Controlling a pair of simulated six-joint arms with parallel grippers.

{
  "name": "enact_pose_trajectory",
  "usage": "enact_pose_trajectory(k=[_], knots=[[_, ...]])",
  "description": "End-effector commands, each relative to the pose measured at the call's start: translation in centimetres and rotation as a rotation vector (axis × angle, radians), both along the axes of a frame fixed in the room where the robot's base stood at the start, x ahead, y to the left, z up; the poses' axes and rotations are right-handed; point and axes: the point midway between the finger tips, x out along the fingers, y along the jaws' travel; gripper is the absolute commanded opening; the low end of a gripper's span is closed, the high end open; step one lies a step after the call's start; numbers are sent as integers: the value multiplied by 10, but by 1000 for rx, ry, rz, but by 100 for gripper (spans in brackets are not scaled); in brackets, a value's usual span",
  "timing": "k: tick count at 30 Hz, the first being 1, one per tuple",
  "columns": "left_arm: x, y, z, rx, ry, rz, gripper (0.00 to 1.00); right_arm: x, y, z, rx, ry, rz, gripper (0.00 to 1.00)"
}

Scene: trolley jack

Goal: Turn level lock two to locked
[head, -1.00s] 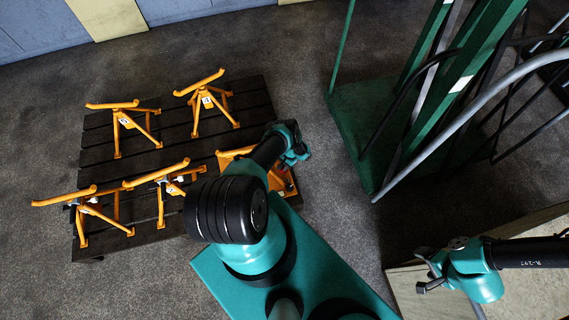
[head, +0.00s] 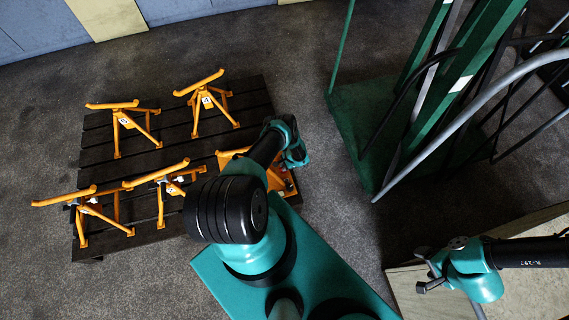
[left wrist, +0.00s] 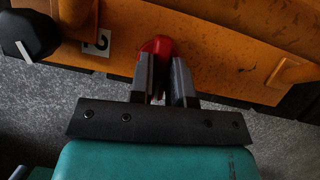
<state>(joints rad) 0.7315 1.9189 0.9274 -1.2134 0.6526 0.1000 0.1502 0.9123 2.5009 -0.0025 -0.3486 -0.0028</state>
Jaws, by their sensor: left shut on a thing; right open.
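In the left wrist view, a red knob-like part (left wrist: 157,47) sits on an orange panel (left wrist: 215,45), just right of a small plate marked "2" (left wrist: 97,41). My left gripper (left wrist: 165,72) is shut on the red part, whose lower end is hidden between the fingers. No lock marking is readable. In the head view, my left gripper (head: 296,154) is at the right end of the dark slatted platform, beside the orange jack (head: 228,158), which my arm largely covers. My right gripper (head: 430,272) is open and empty at the lower right.
A black knob with a white pointer (left wrist: 28,35) is on the panel's left. Several orange stands (head: 205,103) stand on the dark platform (head: 170,95). A green rack (head: 372,110) with poles and hoses stands at the right. Grey floor between is clear.

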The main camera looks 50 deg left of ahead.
Motion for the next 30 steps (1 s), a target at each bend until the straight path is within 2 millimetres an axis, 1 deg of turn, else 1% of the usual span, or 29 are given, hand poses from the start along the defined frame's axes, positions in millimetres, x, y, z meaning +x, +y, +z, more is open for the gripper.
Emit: enact_pose_trajectory(k=[3,8,20,21,28,30], knots=[[0,-1,0,-1,-2,-54,0,0,0,0,0,0,0,79],[0,-1,0,-1,-2,-96,0,0,0,0,0,0,0,79],[0,-1,0,-1,-2,-107,0,0,0,0,0,0,0,79],[0,-1,0,-1,-2,-107,20,0,0,0,0,0,0,79],[0,-1,0,-1,-1,-105,42,0,0,0,0,0,0,79],[0,-1,0,-1,-1,-105,43,0,0,0,0,0,0,79]])
